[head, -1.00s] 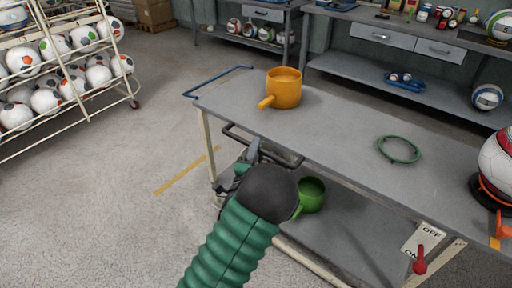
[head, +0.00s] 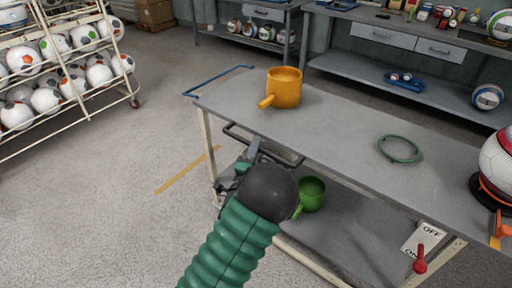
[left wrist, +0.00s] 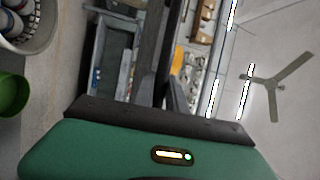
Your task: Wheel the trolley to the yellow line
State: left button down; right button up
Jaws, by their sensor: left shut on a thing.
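A grey-topped table-like unit (head: 340,125) with pale legs and a lower shelf (head: 350,235) stands at the middle and right in the head view. A black handle bar (head: 285,155) sticks out below its near edge. A blue bar (head: 218,79) is at its far left end. My left gripper (head: 254,148) is shut on the black handle bar; my own wrist partly hides the grip. Its dark fingers also show in the left wrist view (left wrist: 163,75). The yellow line (head: 187,170) lies on the floor, left of the gripper. My right gripper is out of view.
An orange pot (head: 284,88) and a green ring (head: 399,149) lie on the grey top. A green pot (head: 312,194) is below it. A ball rack (head: 75,75) stands at left, a workbench (head: 420,80) behind. The floor at left is clear.

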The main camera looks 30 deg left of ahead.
pick_arm(q)
jog(key=shift+s+a+f, duration=0.15)
jog(key=shift+a+f, duration=0.05)
jog(key=shift+f, duration=0.05)
dwell(0.3)
